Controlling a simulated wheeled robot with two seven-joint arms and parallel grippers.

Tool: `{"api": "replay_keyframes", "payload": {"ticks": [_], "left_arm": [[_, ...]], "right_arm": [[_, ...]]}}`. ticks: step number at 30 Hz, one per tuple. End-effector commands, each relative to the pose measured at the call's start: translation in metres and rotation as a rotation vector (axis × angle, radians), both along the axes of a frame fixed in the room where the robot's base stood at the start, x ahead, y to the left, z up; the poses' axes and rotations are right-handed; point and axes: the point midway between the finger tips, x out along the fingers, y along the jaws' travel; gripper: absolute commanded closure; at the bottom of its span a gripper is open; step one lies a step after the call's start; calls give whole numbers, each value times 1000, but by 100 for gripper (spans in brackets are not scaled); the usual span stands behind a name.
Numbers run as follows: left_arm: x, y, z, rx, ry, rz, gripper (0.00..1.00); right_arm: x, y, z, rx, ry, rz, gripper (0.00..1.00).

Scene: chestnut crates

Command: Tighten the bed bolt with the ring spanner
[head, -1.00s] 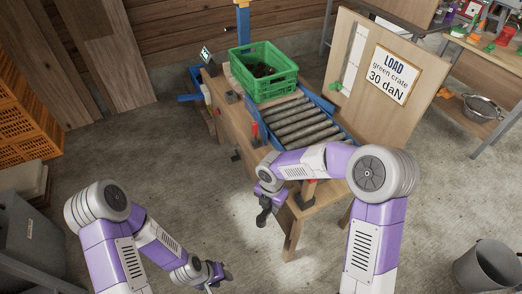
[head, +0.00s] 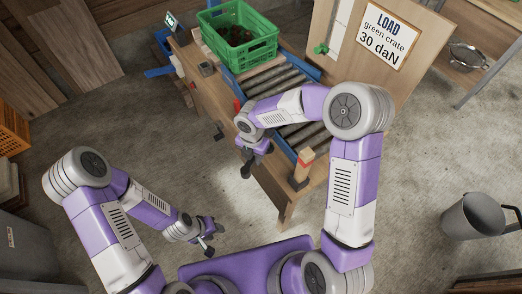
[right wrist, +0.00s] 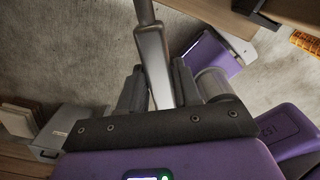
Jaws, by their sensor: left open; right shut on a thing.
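My right gripper (head: 246,170) hangs beside the front left edge of the wooden bench in the head view. In the right wrist view, my right gripper (right wrist: 158,92) is shut on a grey metal bar (right wrist: 152,50), which looks like the ring spanner's handle. The bar runs up out of the top of that view, so its far end is hidden. My left gripper (head: 209,243) is open, low over the floor, left of the bench and apart from it. I cannot make out the bed bolt; my right arm covers part of the roller bed (head: 283,80).
A green crate (head: 238,53) with dark contents stands on the bench's (head: 205,88) far end. A wooden post with a red band (head: 303,166) stands at its near corner. A load sign (head: 390,35) stands behind. A grey bucket (head: 472,216) is on the floor at right.

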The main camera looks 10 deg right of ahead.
Motion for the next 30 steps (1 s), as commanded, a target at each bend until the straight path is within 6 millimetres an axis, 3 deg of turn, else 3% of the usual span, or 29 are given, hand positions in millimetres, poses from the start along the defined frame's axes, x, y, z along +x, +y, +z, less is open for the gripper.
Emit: {"api": "replay_keyframes", "payload": {"ticks": [1,5,17,30], "left_arm": [[0,0,0,0,0,0,57],[0,0,0,0,-1,0,57],[0,0,-4,0,-1,0,57],[0,0,-31,0,-1,0,57]], "right_arm": [[0,0,0,0,-1,0,82],[0,0,0,0,-1,0,100],[0,0,-6,0,0,0,100],[0,1,-45,0,0,0,100]]}}
